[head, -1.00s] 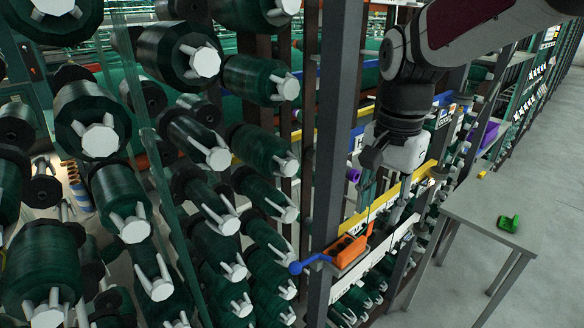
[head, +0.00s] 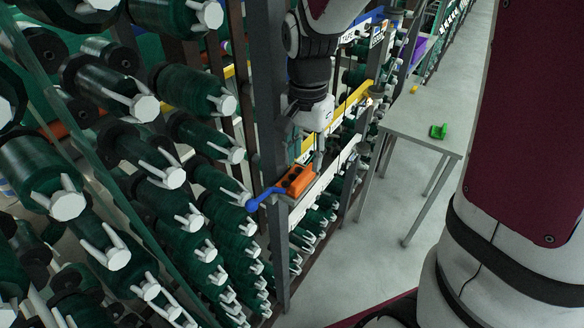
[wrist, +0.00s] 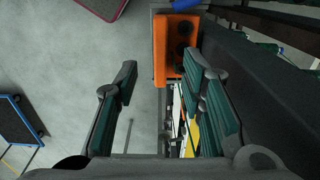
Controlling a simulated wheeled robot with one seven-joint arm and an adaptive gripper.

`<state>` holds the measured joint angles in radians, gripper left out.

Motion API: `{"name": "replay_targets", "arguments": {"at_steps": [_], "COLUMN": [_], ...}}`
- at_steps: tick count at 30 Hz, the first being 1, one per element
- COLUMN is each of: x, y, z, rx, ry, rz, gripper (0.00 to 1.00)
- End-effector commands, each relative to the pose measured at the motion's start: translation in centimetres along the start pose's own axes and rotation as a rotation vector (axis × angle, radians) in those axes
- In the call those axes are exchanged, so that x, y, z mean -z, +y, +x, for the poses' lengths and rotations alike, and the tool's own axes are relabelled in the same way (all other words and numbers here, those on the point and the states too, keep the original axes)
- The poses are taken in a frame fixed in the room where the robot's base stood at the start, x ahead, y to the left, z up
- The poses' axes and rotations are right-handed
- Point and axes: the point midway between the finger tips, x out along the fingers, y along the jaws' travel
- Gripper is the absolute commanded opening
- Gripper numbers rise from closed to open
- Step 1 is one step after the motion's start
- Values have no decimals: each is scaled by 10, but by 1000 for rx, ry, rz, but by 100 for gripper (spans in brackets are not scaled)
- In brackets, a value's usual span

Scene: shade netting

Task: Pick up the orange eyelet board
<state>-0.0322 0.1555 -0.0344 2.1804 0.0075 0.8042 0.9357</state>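The orange eyelet board (head: 297,181) sits on a light rail beside a dark upright post, with a blue lever (head: 262,198) at its left end. Dark round holes show along its face. In the wrist view the board (wrist: 163,48) is at the top centre, beyond my fingertips, and the right finger covers a bit of its lower right edge. My gripper (head: 317,158) is just right of and above the board in the head view. In the wrist view my gripper (wrist: 163,76) is open, its two teal-padded fingers wide apart, with nothing held between them.
Racks of green spools (head: 180,88) with white end pegs fill the left. The dark post (head: 268,110) stands close beside the board. A grey table (head: 415,122) with a green object (head: 438,131) stands at right. The floor (head: 385,225) between is clear.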

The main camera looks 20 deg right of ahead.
Motion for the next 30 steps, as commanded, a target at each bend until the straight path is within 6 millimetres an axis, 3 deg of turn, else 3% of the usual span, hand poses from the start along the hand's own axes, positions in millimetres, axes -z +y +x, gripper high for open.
{"name": "replay_targets", "arguments": {"at_steps": [9,18,19,24,30], "x": [-1,-1,0,-1,0], "y": [0,-1,-1,-1,-1], "z": [42,47,47,47,47], "rx": [-4,-1,-1,-1,-1], "ry": [-2,1,1,1,1], "rz": [1,0,0,0,0], "gripper": [37,37,34,0,0]}}
